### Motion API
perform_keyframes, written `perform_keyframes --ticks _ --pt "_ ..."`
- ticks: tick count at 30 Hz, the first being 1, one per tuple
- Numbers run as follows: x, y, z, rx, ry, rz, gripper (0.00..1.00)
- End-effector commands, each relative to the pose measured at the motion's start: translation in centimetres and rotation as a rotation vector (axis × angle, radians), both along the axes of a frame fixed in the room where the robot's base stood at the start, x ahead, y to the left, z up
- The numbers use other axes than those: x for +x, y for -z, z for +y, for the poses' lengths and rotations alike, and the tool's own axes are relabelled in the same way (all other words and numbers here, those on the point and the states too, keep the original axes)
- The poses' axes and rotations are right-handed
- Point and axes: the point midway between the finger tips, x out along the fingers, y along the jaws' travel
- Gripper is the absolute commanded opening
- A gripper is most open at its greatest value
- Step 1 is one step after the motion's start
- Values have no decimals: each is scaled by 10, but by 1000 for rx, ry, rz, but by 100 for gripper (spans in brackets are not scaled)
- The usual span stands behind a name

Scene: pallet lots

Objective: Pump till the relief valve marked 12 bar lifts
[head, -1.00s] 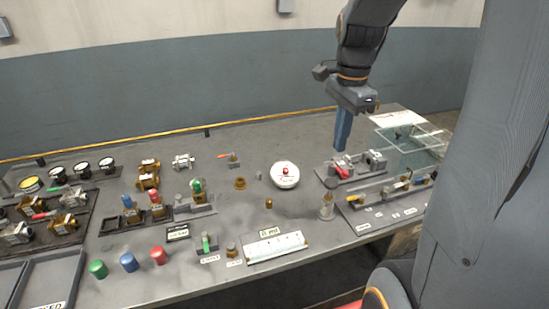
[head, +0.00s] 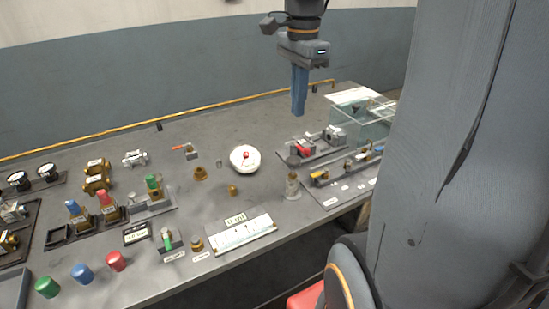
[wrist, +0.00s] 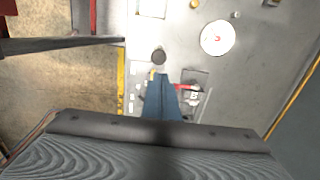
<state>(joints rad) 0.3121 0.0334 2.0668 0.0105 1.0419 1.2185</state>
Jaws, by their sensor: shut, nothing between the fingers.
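My gripper (head: 299,112) is shut and empty, its blue fingers pointing down above the table. It hangs above and behind a grey fixture (head: 334,133) with a red part (head: 305,148), apart from it in the head view. In the wrist view the fingertips (wrist: 163,80) appear beside the red part (wrist: 186,87). A row of small brass and yellow-marked fittings (head: 320,177) sits on a plate in front of the fixture. The 12 bar marking is not readable on any part, and I cannot tell which piece is the relief valve or which is the pump.
A clear tank (head: 365,121) stands behind the fixture at right. A white round dish (head: 245,158) with a red knob lies left of it. A metal cylinder (head: 292,186) stands in front. Valves, caps and gauges crowd the left. The table's back middle is clear.

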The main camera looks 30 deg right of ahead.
Motion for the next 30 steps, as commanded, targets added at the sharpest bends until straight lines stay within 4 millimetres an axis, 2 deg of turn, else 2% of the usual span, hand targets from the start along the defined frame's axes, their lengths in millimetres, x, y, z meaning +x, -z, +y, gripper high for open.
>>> perform_keyframes --ticks 9,20,25,30 --pt "0 -11 0 2 1 8 0" --pt "-1 -10 1 3 1 9 0" --pt "-1 6 1 4 1 12 0" --pt "-2 38 2 5 1 14 0"
